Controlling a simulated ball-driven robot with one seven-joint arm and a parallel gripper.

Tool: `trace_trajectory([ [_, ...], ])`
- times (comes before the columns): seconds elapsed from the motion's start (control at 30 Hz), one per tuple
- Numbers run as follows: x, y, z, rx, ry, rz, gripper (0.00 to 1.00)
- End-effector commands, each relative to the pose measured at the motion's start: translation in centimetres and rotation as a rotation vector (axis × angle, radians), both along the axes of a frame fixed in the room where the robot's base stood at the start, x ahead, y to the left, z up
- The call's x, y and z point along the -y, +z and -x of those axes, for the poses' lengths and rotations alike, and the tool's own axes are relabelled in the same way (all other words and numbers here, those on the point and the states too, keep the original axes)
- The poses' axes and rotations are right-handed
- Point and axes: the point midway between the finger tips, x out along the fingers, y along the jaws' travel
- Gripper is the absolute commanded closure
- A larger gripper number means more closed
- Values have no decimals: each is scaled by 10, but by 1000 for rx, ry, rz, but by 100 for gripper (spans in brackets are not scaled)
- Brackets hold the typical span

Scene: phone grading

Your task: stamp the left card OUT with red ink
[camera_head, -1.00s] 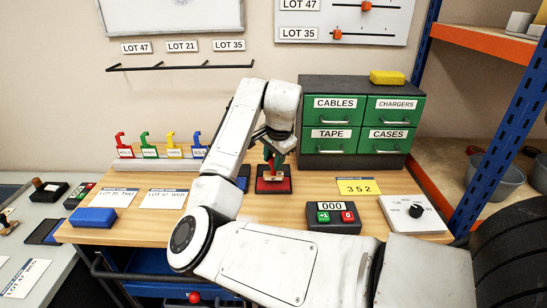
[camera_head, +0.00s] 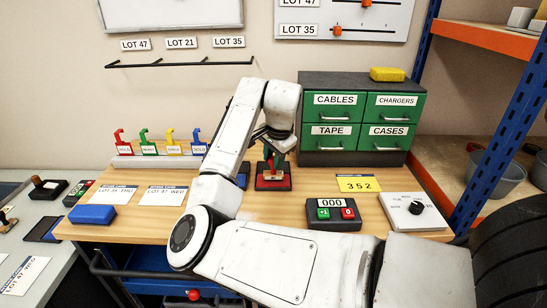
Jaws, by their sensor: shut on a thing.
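The left card, marked LOT 35 THU (camera_head: 113,195), lies flat on the wooden bench at the left. A second card, LOT 47 WED (camera_head: 163,195), lies to its right. My gripper (camera_head: 274,158) is at the bench's middle, pointing down and shut on a stamp (camera_head: 273,174). The stamp is low over a red ink pad (camera_head: 272,184) in a dark case; I cannot tell whether it touches the pad. A dark blue pad (camera_head: 243,175) is partly hidden behind my arm.
A blue block (camera_head: 92,214) sits at the bench's front left. A counter box (camera_head: 333,214) reading 000, a yellow 352 card (camera_head: 358,184) and a dial box (camera_head: 413,211) lie to the right. Green drawers (camera_head: 362,117) stand behind. Coloured hooks (camera_head: 160,148) stand at the back left.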

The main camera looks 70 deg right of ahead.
Motion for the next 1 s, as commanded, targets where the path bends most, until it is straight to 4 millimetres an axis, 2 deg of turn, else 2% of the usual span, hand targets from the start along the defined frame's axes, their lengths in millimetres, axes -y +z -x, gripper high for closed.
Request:
trace_trajectory([
  [1.0, 0, -9, 0, 0, 0, -1, 88],
])
